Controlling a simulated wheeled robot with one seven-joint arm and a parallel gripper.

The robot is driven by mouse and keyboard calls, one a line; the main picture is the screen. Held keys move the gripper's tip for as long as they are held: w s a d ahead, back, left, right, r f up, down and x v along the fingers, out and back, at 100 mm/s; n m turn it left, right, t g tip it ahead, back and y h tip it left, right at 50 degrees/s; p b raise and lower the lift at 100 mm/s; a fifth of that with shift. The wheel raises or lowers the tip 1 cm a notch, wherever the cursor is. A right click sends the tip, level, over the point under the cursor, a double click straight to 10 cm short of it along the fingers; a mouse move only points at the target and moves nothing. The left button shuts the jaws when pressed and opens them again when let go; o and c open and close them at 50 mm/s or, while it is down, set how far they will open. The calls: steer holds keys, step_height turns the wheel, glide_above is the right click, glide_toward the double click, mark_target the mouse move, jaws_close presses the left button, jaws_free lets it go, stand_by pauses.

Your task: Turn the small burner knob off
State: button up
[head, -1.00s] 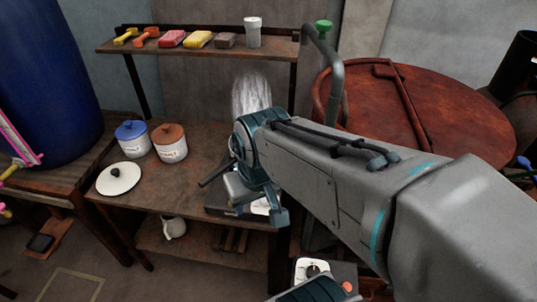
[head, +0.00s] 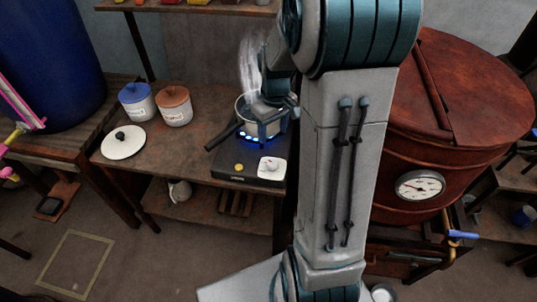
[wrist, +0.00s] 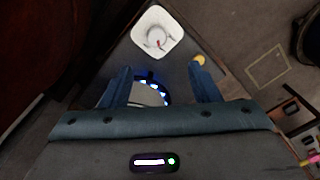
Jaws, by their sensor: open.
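The small burner (head: 229,177) is a dark hob on the wooden bench, with a ring of blue flames lit under a steaming pot (head: 243,114). Its knob (head: 270,168) sits on a white square plate at the hob's front right. In the wrist view the knob (wrist: 157,38) shows a red mark, ahead of the fingertips. My gripper (head: 272,122) is open and empty, apart from the knob. In the head view it overlaps the pot's right side. In the wrist view its fingers (wrist: 161,83) are spread, with the flames and pot edge showing between them.
A yellow button (head: 238,167) is on the hob left of the knob. The pot's dark handle (head: 224,135) points left. Two lidded jars (head: 174,106) and a loose white lid (head: 123,142) lie left. A large red-brown vat (head: 440,130) stands right.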

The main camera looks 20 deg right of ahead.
mark_target(272, 162)
steer(key=f, duration=1.5)
steer(key=shift+w+d, duration=0.1)
steer(key=shift+w, duration=0.15)
steer(key=shift+c, duration=0.2)
steer(key=c, duration=0.9)
